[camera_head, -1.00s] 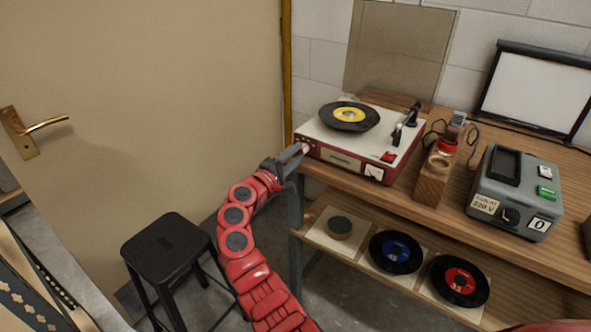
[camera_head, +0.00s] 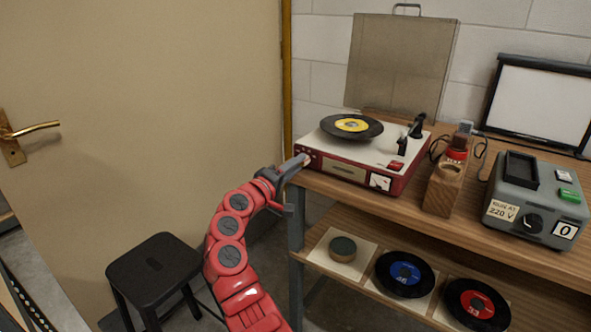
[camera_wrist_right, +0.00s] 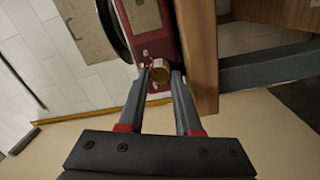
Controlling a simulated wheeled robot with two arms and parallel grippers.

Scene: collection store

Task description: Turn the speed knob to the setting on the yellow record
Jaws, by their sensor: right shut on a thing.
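The record player (camera_head: 372,157), with a white top and red sides, stands on the wooden bench with its lid raised. A black record with a yellow label (camera_head: 352,125) lies on its platter; the marking on the label is too small to read. My right gripper (camera_head: 303,162) is at the left end of the red front panel. The knob's pointer and scale cannot be made out. My left gripper is not in view.
A wooden block (camera_head: 442,190) with a red-banded item stands right of the player, then a grey voltage box (camera_head: 520,213). Blue-label (camera_head: 405,274) and red-label records (camera_head: 477,304) lie on the lower shelf. A black stool (camera_head: 153,265) stands left of my arm.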

